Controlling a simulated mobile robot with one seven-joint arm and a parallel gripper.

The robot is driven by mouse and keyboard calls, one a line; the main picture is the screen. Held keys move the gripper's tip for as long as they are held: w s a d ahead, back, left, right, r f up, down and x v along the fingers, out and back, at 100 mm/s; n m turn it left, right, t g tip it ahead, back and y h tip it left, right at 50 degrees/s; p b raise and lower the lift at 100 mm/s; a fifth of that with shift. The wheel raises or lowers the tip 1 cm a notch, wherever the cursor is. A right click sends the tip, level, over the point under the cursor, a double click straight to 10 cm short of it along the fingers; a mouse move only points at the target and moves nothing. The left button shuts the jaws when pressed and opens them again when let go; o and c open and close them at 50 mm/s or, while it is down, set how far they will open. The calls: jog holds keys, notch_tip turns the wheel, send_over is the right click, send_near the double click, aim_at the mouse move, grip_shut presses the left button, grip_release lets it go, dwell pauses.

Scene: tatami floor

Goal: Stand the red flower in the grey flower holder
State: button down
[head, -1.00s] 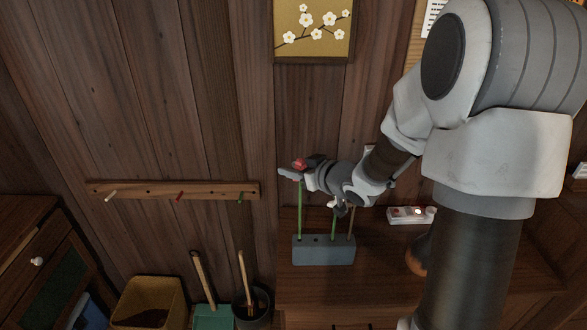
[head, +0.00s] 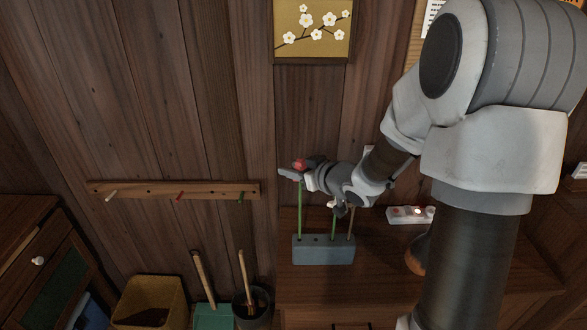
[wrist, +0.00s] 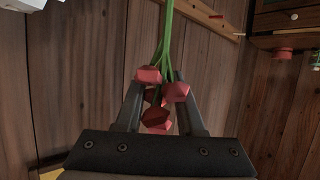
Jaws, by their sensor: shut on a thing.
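The red flower (head: 300,164) has several red heads and a thin green stem. In the head view it is upright, its stem running down to the left end of the grey flower holder (head: 323,254). The stem's foot meets the holder's top there; I cannot tell how deep it sits. My gripper (head: 292,174) is at the flower's top, well above the holder. In the wrist view the red heads (wrist: 176,92) lie between the fingers of my gripper (wrist: 158,82), which is shut on the flower. The holder is not visible in the wrist view.
The holder stands on a wooden cabinet top (head: 390,275) and also has another green stem (head: 333,223) and a brown stem (head: 351,222). A white switch box (head: 408,215) lies to the right. A peg rail (head: 165,189) is on the wall; bins stand lower left.

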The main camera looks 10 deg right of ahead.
notch_tip(320, 180, down, 8)
jog(key=b, duration=0.6)
dwell(2.3)
jog(key=shift+c, duration=2.2)
grip_release()
jog(key=shift+r, duration=0.1)
jog(key=v, duration=1.7)
jog(key=shift+s, duration=0.15)
jog(key=shift+d, duration=0.1)
